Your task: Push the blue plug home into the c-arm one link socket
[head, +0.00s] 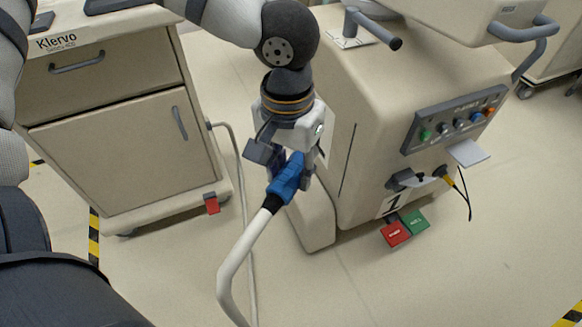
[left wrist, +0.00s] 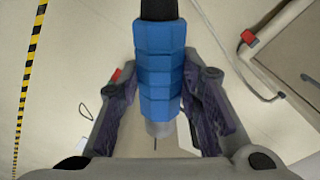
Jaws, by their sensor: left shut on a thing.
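My left gripper (head: 284,164) is shut on the blue plug (head: 287,181), and holds it in the air in front of the c-arm cart (head: 345,120). The plug is tilted, its black collar and thick white cable hanging down toward the lower left. In the left wrist view the ribbed blue plug (left wrist: 160,65) lies between the two fingers, with a pale grey end toward the wrist. A dark socket fitting (head: 402,179) is low on the cart's front, above a "1" label (head: 393,204); the plug is well apart from it. Its opening is too small to make out. My right gripper is not in view.
A yellow-and-black plug (head: 441,172) with a black cord sits right of the fitting. A panel with coloured knobs (head: 455,118) is above. Red (head: 396,233) and green (head: 416,221) pedals lie below. A drawer cabinet (head: 130,130) stands left. Open floor lies in front.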

